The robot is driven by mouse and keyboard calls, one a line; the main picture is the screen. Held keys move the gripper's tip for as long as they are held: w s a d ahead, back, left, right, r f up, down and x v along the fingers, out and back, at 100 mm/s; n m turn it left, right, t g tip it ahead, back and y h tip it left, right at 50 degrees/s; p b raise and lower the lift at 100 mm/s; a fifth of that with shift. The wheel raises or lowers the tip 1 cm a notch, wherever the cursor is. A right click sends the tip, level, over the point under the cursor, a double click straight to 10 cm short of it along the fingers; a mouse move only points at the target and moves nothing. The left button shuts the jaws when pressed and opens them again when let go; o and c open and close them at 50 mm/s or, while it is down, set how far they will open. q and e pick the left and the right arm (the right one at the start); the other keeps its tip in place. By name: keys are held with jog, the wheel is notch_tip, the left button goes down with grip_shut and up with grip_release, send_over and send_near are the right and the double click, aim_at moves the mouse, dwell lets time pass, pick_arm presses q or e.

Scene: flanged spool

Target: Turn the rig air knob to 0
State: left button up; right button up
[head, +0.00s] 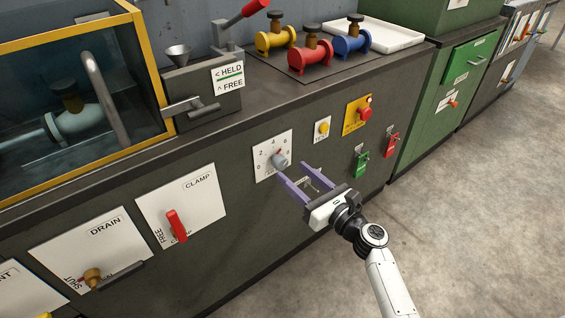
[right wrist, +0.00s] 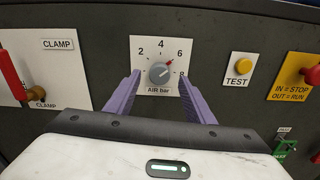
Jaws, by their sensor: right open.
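The air knob (head: 279,160) is a grey round knob with a red pointer mark, on a white dial plate (head: 262,176) on the dark cabinet front. In the right wrist view the knob (right wrist: 159,74) sits above the words "AIR bar", and its red mark points up and right, at about the 6. The 2, 4, 6 and 8 show there; the 0 shows in the head view at the dial's lower left. My right gripper (head: 293,171) is open and empty in front of the dial. Its purple fingers lie to either side of the knob in the wrist view; contact cannot be told.
A yellow TEST button (head: 323,127) and a red button on a yellow plate (head: 358,114) are right of the dial. Green (head: 361,163) and red (head: 391,144) tags hang below. The red CLAMP handle (head: 175,226) is to the left. Open floor lies in front.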

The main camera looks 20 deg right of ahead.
aim_at(283, 164)
jog(key=x, duration=0.4)
jog(key=shift+w+a+f+b, duration=0.1)
jog(key=shift+w+b, duration=0.2)
jog(key=shift+b, duration=0.05)
jog(key=shift+w+a, duration=0.25)
jog(key=shift+w, duration=0.4)
jog(key=c, duration=1.1)
jog(key=shift+o, duration=0.2)
